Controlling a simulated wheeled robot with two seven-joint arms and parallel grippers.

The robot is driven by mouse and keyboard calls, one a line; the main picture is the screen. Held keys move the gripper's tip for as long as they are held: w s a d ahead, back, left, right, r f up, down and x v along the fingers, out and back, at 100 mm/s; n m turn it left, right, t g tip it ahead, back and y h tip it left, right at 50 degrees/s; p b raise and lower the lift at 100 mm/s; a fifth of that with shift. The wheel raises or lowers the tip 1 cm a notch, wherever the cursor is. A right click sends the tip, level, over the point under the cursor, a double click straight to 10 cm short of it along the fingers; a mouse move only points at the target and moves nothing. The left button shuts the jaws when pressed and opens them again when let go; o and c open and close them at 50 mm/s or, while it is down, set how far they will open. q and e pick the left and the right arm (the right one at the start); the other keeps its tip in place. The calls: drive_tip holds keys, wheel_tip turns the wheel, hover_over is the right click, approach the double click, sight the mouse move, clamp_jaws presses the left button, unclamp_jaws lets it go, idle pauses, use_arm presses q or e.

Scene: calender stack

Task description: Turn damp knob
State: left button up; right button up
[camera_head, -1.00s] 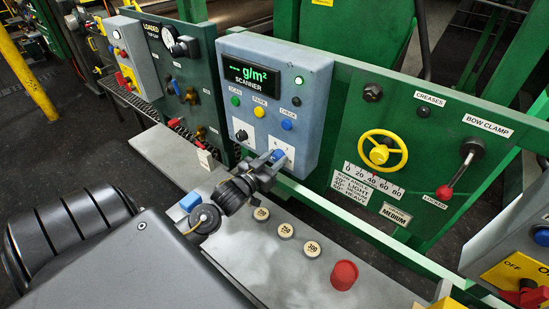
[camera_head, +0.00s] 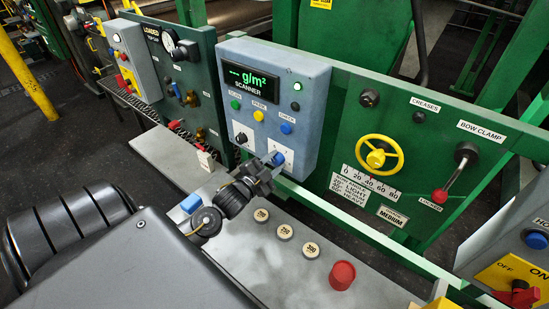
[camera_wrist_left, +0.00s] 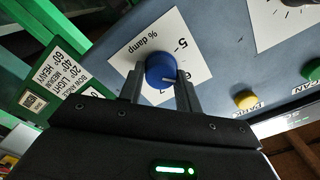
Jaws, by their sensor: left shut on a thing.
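The damp knob is blue and sits on a white dial plate on the scanner box's lower right front. It shows in the left wrist view (camera_wrist_left: 161,68), above a plate marked "% damp" (camera_wrist_left: 138,56), and in the head view (camera_head: 275,158). My left gripper (camera_head: 268,165) reaches it from the front left. In the left wrist view its two fingers (camera_wrist_left: 160,84) stand either side of the knob, shut on it. The scanner box (camera_head: 312,135) is blue-grey with a green "g/m²" display (camera_head: 252,77). My right gripper is not in view.
Below the box, a grey shelf (camera_head: 232,270) carries several round tokens (camera_head: 284,231), a red cylinder (camera_head: 342,275) and a blue block (camera_head: 191,203). The green panel to the right holds a yellow handwheel (camera_head: 378,153) and a red-tipped clamp lever (camera_head: 440,194).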

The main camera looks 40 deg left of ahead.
use_arm(q)
drive_tip(key=shift+m, duration=0.5)
drive_tip(key=o, duration=1)
drive_tip(key=shift+c, duration=0.2)
drive_tip(key=shift+s, duration=0.15)
drive_tip(key=s+b, duration=0.3)
drive_tip(key=s, duration=0.7)
drive_tip(key=shift+s, duration=0.2)
